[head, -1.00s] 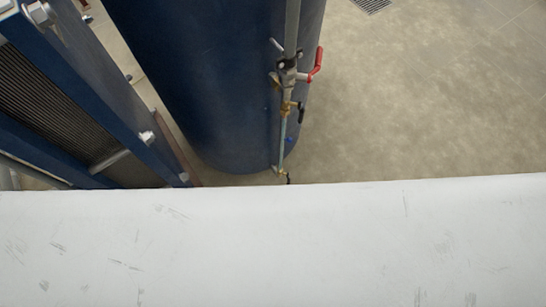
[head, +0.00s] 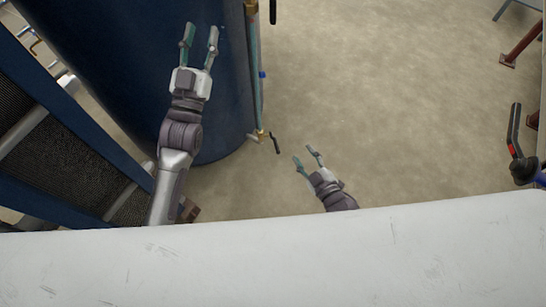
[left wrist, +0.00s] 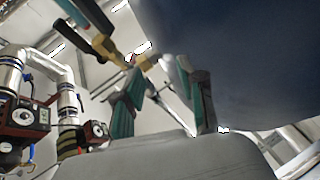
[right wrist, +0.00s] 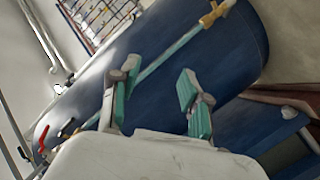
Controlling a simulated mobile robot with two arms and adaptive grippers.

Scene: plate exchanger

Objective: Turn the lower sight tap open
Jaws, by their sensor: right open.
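The lower sight tap (head: 262,135) is a small brass fitting with a black lever, at the foot of the thin sight tube (head: 258,85) beside the blue tank (head: 130,60). Its brass body shows at the top of the right wrist view (right wrist: 215,13); its lever is not clear there. My right gripper (head: 308,154) is open and empty, right of and a little below the tap in the head view, apart from it. My left gripper (head: 201,36) is open and empty, over the tank, left of the upper brass fitting (head: 252,8).
A blue-framed plate exchanger (head: 70,130) stands at the left. A white surface (head: 270,260) fills the bottom of the head view. A pipe with a black lever (head: 515,130) is at the right edge. The floor right of the tap is clear.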

